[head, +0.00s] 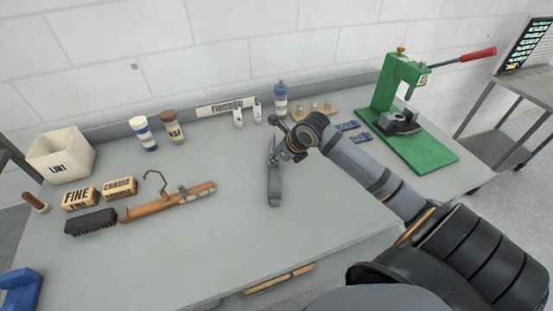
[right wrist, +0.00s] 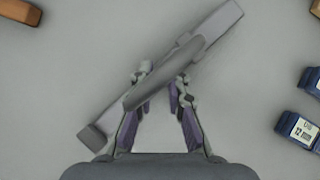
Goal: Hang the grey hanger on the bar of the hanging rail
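The grey hanger (head: 274,190) is a plain grey bar above the middle of the table, running roughly toward me. My right gripper (head: 274,158) is at its far half. In the right wrist view the hanger (right wrist: 120,108) runs diagonally across the fingers. The fingertips of my right gripper (right wrist: 162,83) lie close against its two sides, so it looks shut on the hanger. I cannot tell whether the hanger touches the table. Its hook is hard to make out. The hanging rail's bar and my left gripper are not in view.
A wooden hanger (head: 165,204) with a hook lies left of the grey one. A green press (head: 408,140) stands at right. The table (head: 200,255) is clear in front.

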